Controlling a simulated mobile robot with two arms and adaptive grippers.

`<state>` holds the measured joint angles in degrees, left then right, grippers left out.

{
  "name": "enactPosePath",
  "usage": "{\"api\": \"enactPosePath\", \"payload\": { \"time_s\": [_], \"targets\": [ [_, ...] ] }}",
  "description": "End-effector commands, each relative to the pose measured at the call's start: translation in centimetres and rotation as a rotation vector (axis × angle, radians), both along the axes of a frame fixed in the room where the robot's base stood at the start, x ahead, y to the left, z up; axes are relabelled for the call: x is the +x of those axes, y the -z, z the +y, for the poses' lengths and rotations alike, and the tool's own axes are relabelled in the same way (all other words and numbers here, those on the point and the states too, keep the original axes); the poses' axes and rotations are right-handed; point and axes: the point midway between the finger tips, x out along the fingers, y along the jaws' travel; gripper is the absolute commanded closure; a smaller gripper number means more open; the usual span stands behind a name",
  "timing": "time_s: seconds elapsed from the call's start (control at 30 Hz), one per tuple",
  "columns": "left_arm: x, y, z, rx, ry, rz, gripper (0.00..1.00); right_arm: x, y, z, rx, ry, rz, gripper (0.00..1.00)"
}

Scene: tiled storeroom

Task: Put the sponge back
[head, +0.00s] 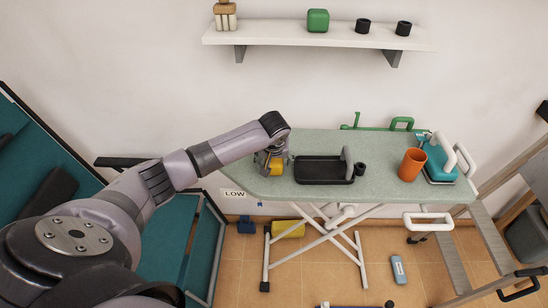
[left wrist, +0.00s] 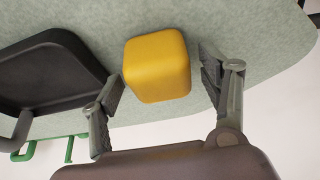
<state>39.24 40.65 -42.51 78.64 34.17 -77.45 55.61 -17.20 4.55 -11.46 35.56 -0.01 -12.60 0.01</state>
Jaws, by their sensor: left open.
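A yellow rounded block (left wrist: 157,65), which looks like the sponge, lies on the pale green ironing board beside the black tray. In the head view the sponge (head: 277,167) is partly hidden by my left gripper (head: 266,160). In the left wrist view my left gripper (left wrist: 160,78) is open, with one finger on each side of the sponge. Gaps show between the fingers and the block. My right gripper is in neither view.
The ironing board (head: 230,178) also holds a black tray (head: 322,181), an orange cup (head: 412,164) and a teal iron (head: 439,162). A white wall shelf (head: 290,39) carries a green block (head: 318,20) and dark cups (head: 363,26). A yellow item (head: 288,228) lies on the floor.

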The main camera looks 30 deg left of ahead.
Motion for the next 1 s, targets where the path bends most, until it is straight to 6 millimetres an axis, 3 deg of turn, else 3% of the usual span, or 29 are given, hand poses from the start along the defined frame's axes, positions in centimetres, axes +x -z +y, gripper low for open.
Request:
{"api": "enactPosePath", "payload": {
  "time_s": [0.17, 0.6, 1.0],
  "targets": [
    [-0.6, -2.1, -0.4, -0.001, 0.000, -0.005, 0.31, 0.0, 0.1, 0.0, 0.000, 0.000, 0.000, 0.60],
    [-3.4, -10.0, -2.3, -0.001, 0.001, -0.003, 0.31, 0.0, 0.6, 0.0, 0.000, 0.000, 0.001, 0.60],
    [-3.9, -11.2, -2.5, 0.000, -0.001, 0.000, 0.31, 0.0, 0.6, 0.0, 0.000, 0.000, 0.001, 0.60]
  ]
}}
